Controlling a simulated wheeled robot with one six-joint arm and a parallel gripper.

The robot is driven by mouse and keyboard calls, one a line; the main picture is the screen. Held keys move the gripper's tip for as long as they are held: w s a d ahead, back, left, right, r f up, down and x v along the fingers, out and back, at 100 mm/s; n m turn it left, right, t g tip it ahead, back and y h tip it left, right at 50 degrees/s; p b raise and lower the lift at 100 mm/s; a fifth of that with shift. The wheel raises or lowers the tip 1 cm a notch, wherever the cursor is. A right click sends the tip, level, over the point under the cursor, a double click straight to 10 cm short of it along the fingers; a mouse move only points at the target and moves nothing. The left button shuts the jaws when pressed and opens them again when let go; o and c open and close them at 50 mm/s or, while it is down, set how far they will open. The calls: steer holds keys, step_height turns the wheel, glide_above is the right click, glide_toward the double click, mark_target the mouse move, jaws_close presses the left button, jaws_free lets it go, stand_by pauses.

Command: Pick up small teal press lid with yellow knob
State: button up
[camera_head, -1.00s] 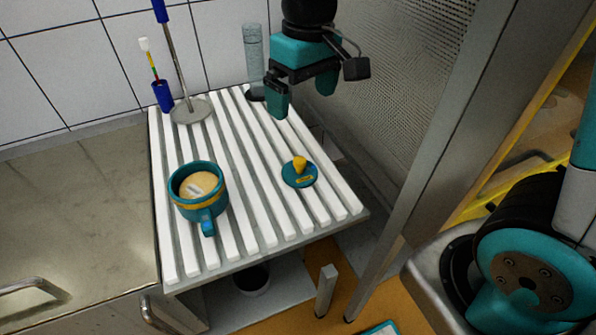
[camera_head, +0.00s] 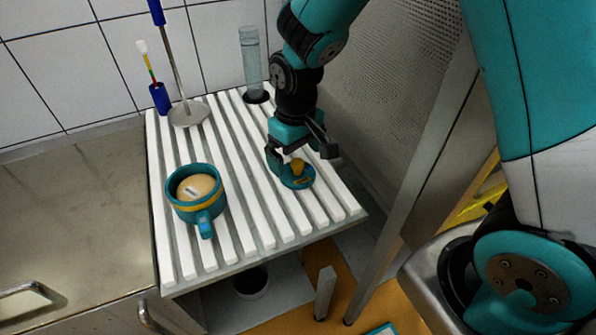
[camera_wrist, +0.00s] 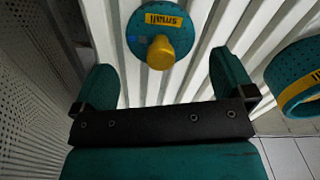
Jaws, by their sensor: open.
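The small teal press lid (camera_head: 298,181) lies flat on the white slatted rack, with its yellow knob (camera_head: 297,166) upright. In the wrist view the lid (camera_wrist: 160,20) is at the top centre with a yellow label, and its knob (camera_wrist: 160,52) points toward my gripper. My gripper (camera_head: 300,160) is open, low over the rack at the lid. In the wrist view the fingers (camera_wrist: 165,85) stand wide apart, and the knob lies ahead of the gap between them. Nothing is held. Part of the lid is hidden by a finger in the head view.
A teal mould cup (camera_head: 196,195) with a yellow band and pale contents stands left on the slatted rack (camera_head: 240,225). A long-handled disc tool (camera_head: 188,113), a blue brush holder (camera_head: 160,99) and a clear cylinder (camera_head: 251,60) stand behind. A perforated metal panel (camera_head: 385,85) rises at right.

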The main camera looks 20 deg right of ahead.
mark_target(297, 161)
steer(key=f, duration=0.4)
steer(key=shift+s, duration=0.2)
steer(key=c, duration=0.9)
steer(key=shift+c, duration=0.2)
steer(key=shift+r, duration=0.1)
step_height(297, 161, up, 20)
steer(key=shift+p, duration=0.45)
